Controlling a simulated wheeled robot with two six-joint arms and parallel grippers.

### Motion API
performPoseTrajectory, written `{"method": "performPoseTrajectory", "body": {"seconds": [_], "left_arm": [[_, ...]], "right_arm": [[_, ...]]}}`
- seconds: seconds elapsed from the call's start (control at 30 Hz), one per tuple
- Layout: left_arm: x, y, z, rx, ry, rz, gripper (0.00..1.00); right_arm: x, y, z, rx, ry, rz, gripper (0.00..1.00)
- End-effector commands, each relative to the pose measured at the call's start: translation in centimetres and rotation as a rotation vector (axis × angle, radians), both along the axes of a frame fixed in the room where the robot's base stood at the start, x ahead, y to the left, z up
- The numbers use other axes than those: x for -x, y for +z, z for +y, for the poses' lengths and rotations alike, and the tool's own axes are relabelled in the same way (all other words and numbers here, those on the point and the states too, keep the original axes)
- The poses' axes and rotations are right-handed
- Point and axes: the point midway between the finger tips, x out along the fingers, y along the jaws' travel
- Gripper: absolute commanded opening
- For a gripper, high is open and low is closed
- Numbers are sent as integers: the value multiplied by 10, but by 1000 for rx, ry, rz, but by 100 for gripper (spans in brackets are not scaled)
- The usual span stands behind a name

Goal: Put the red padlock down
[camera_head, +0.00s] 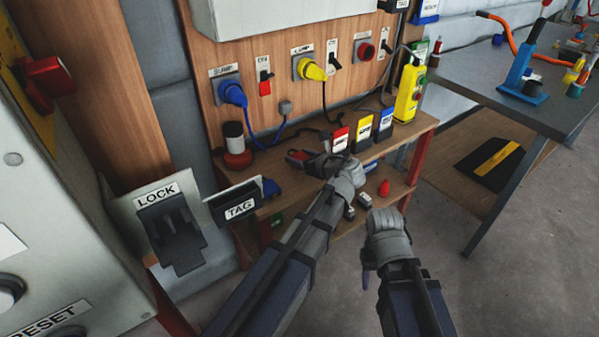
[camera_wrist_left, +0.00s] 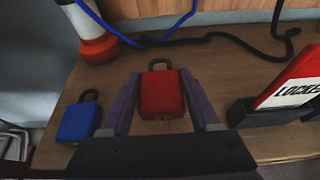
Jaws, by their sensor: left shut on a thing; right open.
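The red padlock (camera_wrist_left: 162,94) is between the two fingers of my left gripper (camera_wrist_left: 163,98) in the left wrist view, with its dark shackle pointing away. In the head view the red padlock (camera_head: 297,155) shows only as a small red patch beside my left gripper (camera_head: 308,159), over the wooden bench top (camera_head: 328,187). The left gripper is shut on it. I cannot tell whether its underside touches the wood. My right gripper (camera_head: 368,262) is open, lower and to the right, over the floor; its fingers are mostly hidden by its own wrist.
A blue padlock (camera_wrist_left: 77,121) lies left of the red one. A red-and-white cylinder (camera_head: 236,146) stands behind it. Tag holders, one red (camera_head: 340,139), stand to the right. Cables run along the back. Small items lie on the lower shelf.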

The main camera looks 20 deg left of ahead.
Motion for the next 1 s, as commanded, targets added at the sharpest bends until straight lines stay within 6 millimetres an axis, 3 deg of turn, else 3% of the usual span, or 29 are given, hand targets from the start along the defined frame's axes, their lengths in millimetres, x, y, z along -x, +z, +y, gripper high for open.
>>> {"method": "performPoseTrajectory", "body": {"seconds": [0.17,0.4,0.87,0.9,1.0], "left_arm": [[0,-8,0,0,0,0,0],[0,-37,0,-1,0,-1,0],[0,-41,0,0,0,0,0],[0,-39,0,0,0,0,66],[0,-39,0,0,0,0,78]], "right_arm": [[0,-8,0,0,0,0,50],[0,-37,0,0,0,0,50],[0,-41,0,0,0,0,50],[0,-39,0,0,0,0,50],[0,-39,0,0,0,0,50]]}}
